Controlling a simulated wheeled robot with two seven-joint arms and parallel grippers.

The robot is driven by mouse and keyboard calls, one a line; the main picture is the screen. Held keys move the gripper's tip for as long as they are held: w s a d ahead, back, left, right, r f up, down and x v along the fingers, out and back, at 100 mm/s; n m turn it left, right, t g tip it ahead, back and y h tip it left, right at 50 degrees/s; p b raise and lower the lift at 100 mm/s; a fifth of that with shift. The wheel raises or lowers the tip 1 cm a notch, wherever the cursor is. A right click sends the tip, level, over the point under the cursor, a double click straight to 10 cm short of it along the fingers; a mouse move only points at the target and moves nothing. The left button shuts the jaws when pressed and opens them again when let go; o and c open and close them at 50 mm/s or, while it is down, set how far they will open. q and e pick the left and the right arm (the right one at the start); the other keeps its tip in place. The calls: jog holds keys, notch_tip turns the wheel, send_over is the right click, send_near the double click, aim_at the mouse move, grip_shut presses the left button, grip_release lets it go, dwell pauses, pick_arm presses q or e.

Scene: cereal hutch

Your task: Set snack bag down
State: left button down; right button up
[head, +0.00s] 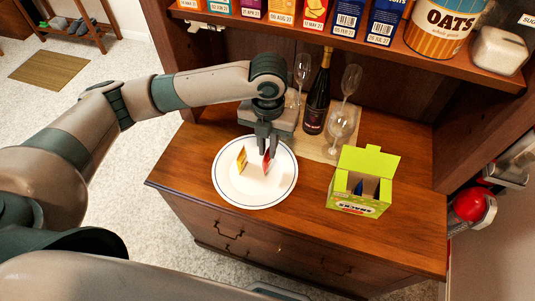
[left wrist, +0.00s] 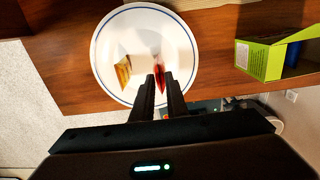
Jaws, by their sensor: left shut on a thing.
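A red snack bag (head: 267,161) is held upright between the fingers of my left gripper (head: 265,149), over the right half of a white plate with a blue rim (head: 229,193). The bag also shows at the fingertips in the left wrist view (left wrist: 159,80). I cannot tell whether it touches the plate. A yellow snack bag (head: 242,159) stands on the plate to the left, apart from the red one. An open green snack box (head: 346,199) stands right of the plate with a blue bag (head: 358,188) inside. My right gripper is not in view.
A dark bottle (head: 317,95) and several clear glasses (head: 341,123) stand on a runner behind the plate. A shelf above holds several boxes and an oats canister (head: 440,28). The wooden top (head: 300,216) is clear in front.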

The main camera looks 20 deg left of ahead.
aim_at(267, 151)
pick_arm(q)
jog(key=shift+s+f+p, duration=0.1)
jog(key=shift+f+p, duration=0.5)
jog(key=shift+f, duration=1.4)
jog(key=shift+f, duration=0.15)
jog(key=c, duration=1.7)
grip_release()
jog(key=shift+c, duration=0.2)
jog(key=shift+r, duration=0.2)
notch_tip(267, 151, up, 10)
jog(key=shift+r+b, duration=0.2)
jog(key=shift+b, duration=1.05)
jog(key=shift+r, duration=0.8)
